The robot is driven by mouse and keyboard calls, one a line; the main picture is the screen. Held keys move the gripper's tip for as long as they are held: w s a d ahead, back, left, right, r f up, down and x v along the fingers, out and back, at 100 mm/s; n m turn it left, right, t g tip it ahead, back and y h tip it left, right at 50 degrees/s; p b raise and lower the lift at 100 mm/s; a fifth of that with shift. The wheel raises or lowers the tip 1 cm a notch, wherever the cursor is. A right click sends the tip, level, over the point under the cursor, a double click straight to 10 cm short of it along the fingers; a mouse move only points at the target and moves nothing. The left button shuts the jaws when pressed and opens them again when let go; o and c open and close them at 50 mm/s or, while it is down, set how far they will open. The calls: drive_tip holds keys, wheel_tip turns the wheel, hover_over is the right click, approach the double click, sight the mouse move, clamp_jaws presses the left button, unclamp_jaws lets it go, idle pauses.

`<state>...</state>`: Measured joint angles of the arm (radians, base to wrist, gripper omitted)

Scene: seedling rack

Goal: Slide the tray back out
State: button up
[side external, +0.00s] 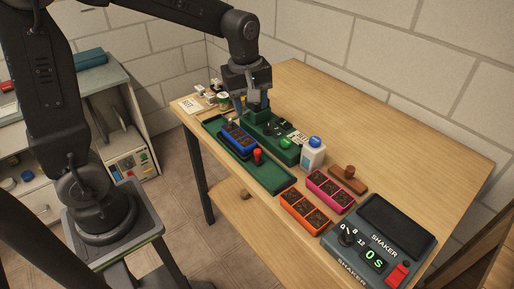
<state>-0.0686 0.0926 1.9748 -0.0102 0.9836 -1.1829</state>
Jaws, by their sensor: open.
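A long dark green tray (278,178) lies along the front edge of the table. A blue seedling block (240,140) with dark soil cells stands on it, and a red knob (258,156) is just right of the block. A green station (285,152) with a dark dial and a green button stands directly behind the tray. My gripper (247,110) is open and points down near the left part of the station, behind and above the blue block. It appears apart from the red knob. The fingertips are small and partly lost against the green parts, so contact there cannot be told.
A white bottle with a blue cap (313,153) stands right of the station. Pink (330,190) and orange (305,212) soil blocks, a brown wooden-handled tool (348,179) and a shaker (378,240) reading 0 s are further right. The table's back right is clear.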

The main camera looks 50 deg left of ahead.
sight(257, 151)
drive_tip(key=shift+n+g, duration=0.3)
drive_tip(key=shift+n, duration=0.6)
drive_tip(key=f, duration=0.5)
drive_tip(key=w+f, duration=0.1)
drive_tip(key=f, duration=0.4)
drive_tip(key=w+f, duration=0.1)
drive_tip(key=f, duration=0.4)
drive_tip(key=shift+w+a+f, duration=0.15)
drive_tip(key=shift+w+f, duration=0.05)
drive_tip(key=shift+f, duration=0.15)
clamp_jaws()
